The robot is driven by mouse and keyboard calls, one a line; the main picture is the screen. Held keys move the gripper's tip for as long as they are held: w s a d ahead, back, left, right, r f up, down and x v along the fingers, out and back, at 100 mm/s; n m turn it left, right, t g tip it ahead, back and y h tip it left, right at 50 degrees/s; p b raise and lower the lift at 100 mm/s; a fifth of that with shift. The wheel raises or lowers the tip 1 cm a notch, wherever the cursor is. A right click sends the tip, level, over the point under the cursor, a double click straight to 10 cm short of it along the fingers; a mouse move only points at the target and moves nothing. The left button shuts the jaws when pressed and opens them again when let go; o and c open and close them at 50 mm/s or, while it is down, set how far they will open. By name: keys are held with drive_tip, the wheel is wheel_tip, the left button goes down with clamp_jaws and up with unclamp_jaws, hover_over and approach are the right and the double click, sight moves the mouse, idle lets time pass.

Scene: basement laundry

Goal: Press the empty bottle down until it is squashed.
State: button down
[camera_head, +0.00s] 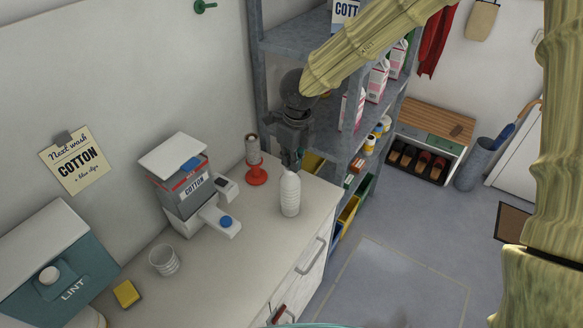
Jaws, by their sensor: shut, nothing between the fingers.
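The empty bottle (290,195) is white and ribbed with a narrow top. It stands upright on the counter near its far right end and looks uncrushed. My gripper (291,166) is dark grey, points down and is shut with nothing in it. Its fingertips appear at or just above the bottle's top in the picture. I cannot tell from this one view whether they touch it or are behind it.
Grey shelves (290,40) stand close behind my gripper. Floor at right is open.

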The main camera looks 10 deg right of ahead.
sight(298, 186)
wheel_tip(298, 186, down, 7)
drive_tip(key=b, duration=0.3)
drive_tip(key=shift+f, duration=0.15)
drive_tip(key=shift+s+d+r+p, duration=0.15)
drive_tip(key=shift+s+r+p, duration=0.1)
drive_tip(key=shift+p, duration=0.05)
drive_tip(key=shift+s+d+r+p, duration=0.35)
drive_tip(key=shift+s+d+p, duration=0.25)
drive_tip(key=shift+s, duration=0.1)
drive_tip(key=shift+s+d, duration=0.2)
drive_tip(key=shift+s, duration=0.05)
